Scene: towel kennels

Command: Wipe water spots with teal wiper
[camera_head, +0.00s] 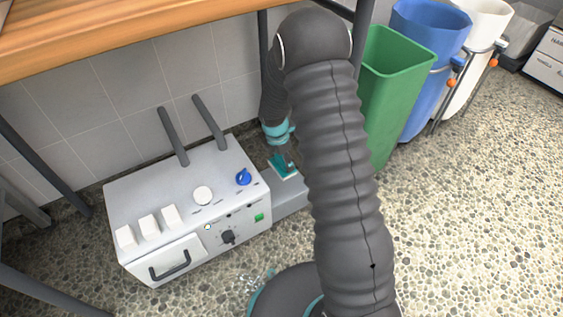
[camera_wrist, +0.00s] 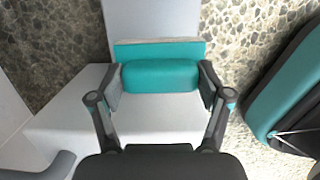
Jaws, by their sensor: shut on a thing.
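The teal wiper (camera_head: 284,168) is at my gripper (camera_head: 279,150), over or on the low grey block beside the white machine. In the wrist view my gripper (camera_wrist: 161,80) is shut on the wiper's rounded teal grip (camera_wrist: 160,76), with a finger at each end. A flat teal edge with a pale strip shows beyond the grip. I cannot tell whether the wiper touches the surface below it. Pale bluish glints (camera_head: 262,278) show on the pebbled floor beside my base; they may be water. No clear water spots show on the grey surface.
The white machine (camera_head: 185,205) with knobs, switches and two upright dark bars stands left of the grey block (camera_head: 288,200). A green bin (camera_head: 395,90), blue bin (camera_head: 428,50) and white bin (camera_head: 483,20) stand right. A wooden tabletop (camera_head: 130,35) overhangs. Pebbled floor is open at right.

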